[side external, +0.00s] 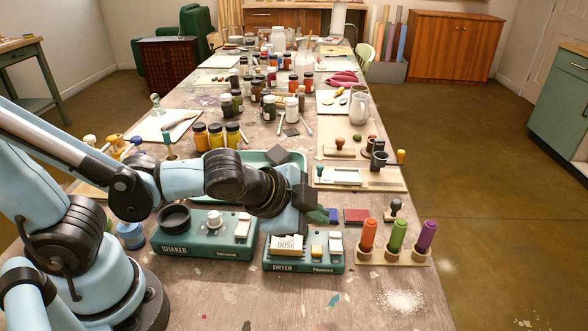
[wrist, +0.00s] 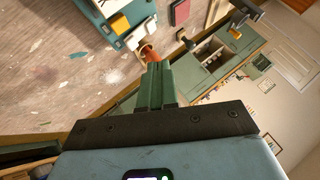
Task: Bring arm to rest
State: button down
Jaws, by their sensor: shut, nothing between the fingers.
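My arm reaches in from the left in the side external view, low over the near part of the long wooden table (side external: 210,295). My gripper (side external: 318,215) hangs above the dryer (side external: 304,264), close to the ink pads. In the wrist view my gripper (wrist: 156,72) shows its green fingers pressed together with nothing between them. The orange-red handle (wrist: 149,53) shows just beyond the fingertips in that view. I cannot tell whether the fingers touch anything. The fingertips are partly hard to make out in the side external view.
The shaker (side external: 205,236) stands left of the dryer. A red pad (side external: 356,216) and a holder (side external: 392,256) with orange, green and purple handles stand to the right. White powder (side external: 403,301) lies near the front. Jars and bottles crowd the table behind. The front left tabletop is mostly clear.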

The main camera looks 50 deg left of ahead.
jog(key=s+a+r+n+g+y, duration=0.1)
jog(key=s+a+r+n+g, duration=0.1)
jog(key=a+n, duration=0.8)
jog(key=shift+s+a+r+n, duration=0.4)
jog(key=shift+s+a+r, duration=0.3)
jog(key=shift+a, duration=0.4)
jog(key=w+d+r+m+g+h, duration=0.1)
jog(key=d+r+m+g, duration=0.3)
jog(key=d+m, duration=0.5)
jog(key=shift+w+d+g+h, duration=0.4)
jog(key=shift+w, duration=0.05)
